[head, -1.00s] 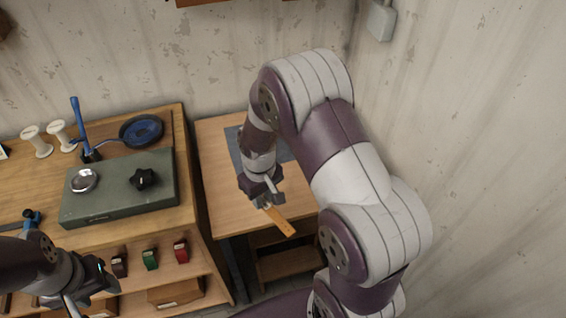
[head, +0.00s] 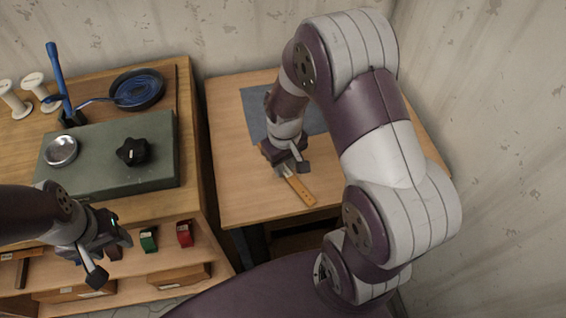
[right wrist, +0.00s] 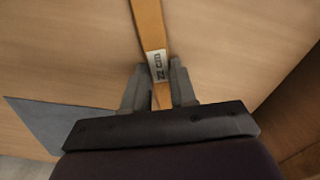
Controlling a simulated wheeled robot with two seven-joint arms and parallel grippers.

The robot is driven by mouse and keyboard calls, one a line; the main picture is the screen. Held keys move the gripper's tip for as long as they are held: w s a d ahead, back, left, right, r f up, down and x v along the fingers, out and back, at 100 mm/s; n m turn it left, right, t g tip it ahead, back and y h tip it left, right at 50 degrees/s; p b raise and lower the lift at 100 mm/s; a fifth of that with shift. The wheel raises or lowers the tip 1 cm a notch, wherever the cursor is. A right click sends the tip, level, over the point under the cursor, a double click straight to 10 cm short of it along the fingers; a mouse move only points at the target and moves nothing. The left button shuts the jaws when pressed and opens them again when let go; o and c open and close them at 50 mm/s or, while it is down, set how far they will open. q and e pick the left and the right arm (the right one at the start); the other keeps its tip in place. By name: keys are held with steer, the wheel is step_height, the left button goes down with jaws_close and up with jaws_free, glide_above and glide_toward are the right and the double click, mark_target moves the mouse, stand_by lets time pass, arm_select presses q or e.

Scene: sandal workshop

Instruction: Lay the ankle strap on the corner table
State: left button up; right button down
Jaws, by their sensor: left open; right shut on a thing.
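The ankle strap (head: 301,190) is a tan-orange strip with a small hole near its free end. In the right wrist view the strap (right wrist: 148,22) carries a white printed label and runs between the fingers of my right gripper (right wrist: 160,88). My right gripper (head: 284,168) is shut on it, over the corner table (head: 240,190). The strap is low over the wooden top; I cannot tell whether it touches. My left gripper (head: 100,262) is open and empty in front of the workbench shelf.
A blue-grey mat (head: 256,106) lies on the corner table, partly behind my right arm. The table's front left is bare. Walls stand behind and right.

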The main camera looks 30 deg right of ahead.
mark_target(285, 171)
steer(key=shift+s, duration=0.2)
steer(key=c, duration=0.9)
jaws_free()
steer(key=shift+s, duration=0.1)
steer(key=shift+r, duration=0.15)
step_height(285, 171, up, 12)
steer(key=p, duration=0.2)
steer(key=s+a+r+m+t+p, duration=0.1)
steer(key=s+a+r+p, duration=0.1)
steer(key=s, duration=0.4)
steer(key=shift+s+a+r+m+p, duration=0.15)
steer(key=shift+s+a+m+p, duration=0.2)
steer(key=shift+p, duration=0.4)
